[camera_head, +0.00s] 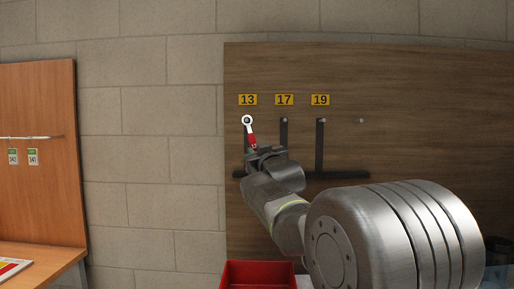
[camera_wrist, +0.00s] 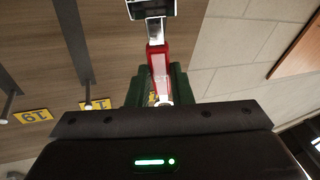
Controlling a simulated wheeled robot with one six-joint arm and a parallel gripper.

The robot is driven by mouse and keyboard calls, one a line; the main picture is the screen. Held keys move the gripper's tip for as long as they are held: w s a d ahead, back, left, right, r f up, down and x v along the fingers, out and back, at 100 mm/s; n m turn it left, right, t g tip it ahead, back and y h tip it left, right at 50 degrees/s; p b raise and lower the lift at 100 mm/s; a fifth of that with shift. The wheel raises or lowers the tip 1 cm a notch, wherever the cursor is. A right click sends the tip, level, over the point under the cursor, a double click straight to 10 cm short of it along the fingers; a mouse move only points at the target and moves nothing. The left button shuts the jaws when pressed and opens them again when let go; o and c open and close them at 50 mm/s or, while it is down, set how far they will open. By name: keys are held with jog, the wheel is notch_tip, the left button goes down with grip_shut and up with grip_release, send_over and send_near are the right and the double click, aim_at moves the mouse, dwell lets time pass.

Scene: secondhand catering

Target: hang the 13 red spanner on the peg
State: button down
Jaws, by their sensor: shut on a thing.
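My gripper (camera_head: 262,154) is shut on the red spanner (camera_head: 252,141) by its red handle, in front of the wooden board. The spanner points up, tilted slightly left, with its silvery ring end (camera_head: 247,120) on top. In the head view the ring overlaps the place of the 13 peg, below the yellow 13 label (camera_head: 248,99). I cannot tell whether the peg is inside the ring or behind it.
Pegs under the 17 label (camera_head: 284,99) and 19 label (camera_head: 320,99) have dark strips below them. A bare peg (camera_head: 362,120) is farther right. A dark horizontal bar (camera_head: 340,175) crosses the board. A red bin (camera_head: 258,274) is below; an orange-brown panel (camera_head: 45,150) stands left.

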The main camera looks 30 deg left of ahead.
jog(key=shift+w+a+r+p, duration=0.1)
jog(key=shift+w+a+p, duration=0.3)
jog(key=shift+w+p, duration=0.25)
jog(key=shift+w+a+p, duration=0.35)
jog(key=shift+w+p, duration=0.15)
jog(key=shift+w, duration=0.25)
jog(key=shift+w+a+f, duration=0.3)
jog(key=shift+w+a, duration=0.05)
jog(key=shift+w, duration=0.25)
jog(key=c, duration=1.2)
grip_release()
jog(key=b+v, duration=0.2)
jog(key=v, duration=1.1)
jog(key=shift+s+d, duration=0.2)
jog(key=shift+d, duration=0.05)
